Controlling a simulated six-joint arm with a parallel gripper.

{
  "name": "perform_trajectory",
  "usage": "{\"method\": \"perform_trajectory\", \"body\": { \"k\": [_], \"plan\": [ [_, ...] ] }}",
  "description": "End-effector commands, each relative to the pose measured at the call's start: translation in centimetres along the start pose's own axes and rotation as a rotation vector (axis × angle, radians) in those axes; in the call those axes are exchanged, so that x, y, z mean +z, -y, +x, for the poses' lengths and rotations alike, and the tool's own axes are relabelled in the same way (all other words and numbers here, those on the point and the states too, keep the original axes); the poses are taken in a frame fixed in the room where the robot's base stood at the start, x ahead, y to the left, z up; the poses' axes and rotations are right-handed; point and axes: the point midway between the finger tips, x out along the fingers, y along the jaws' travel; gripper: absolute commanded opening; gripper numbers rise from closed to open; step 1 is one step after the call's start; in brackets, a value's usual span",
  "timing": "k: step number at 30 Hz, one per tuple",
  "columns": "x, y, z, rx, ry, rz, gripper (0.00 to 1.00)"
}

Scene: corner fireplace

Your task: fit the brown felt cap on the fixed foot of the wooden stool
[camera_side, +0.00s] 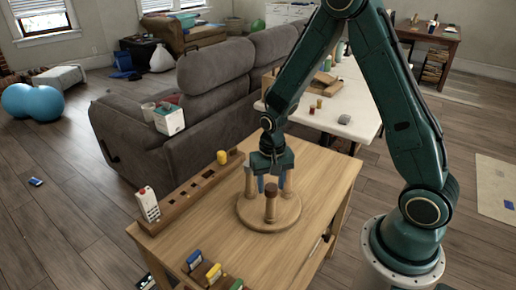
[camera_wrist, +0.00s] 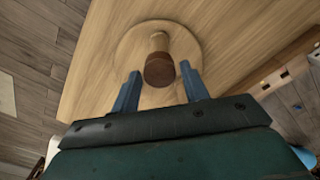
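The wooden stool (camera_side: 285,214) lies seat-down on the wooden table, its legs pointing up. The brown felt cap (camera_side: 271,189) sits on top of the front leg; the cap also shows in the wrist view (camera_wrist: 159,70), with the pale leg (camera_wrist: 158,42) beyond it. I cannot tell how fully it is seated. My gripper (camera_side: 271,185) is above the stool, pointing down. In the wrist view its blue fingers (camera_wrist: 160,88) are apart, one each side of the cap, with visible gaps. Nothing is held. The other legs are partly hidden by the gripper in the side view.
Several small coloured items (camera_side: 214,273) stand at the front edge. A grey sofa (camera_side: 215,105) and white table (camera_side: 345,112) are behind.

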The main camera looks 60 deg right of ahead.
Motion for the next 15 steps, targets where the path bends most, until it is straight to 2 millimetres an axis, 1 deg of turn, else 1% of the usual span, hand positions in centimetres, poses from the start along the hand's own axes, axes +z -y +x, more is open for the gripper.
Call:
{"method": "perform_trajectory", "body": {
  "k": [1,2,3,15],
  "plan": [
    [0.01,-0.01,0.01,0.000,0.000,0.000,0.55],
    [0.01,-0.01,0.01,0.000,0.000,0.000,0.61],
    [0.01,-0.01,0.01,0.000,0.000,0.000,0.65],
    [-0.01,0.01,-0.22,0.000,0.000,0.000,0.65]
  ]
}}
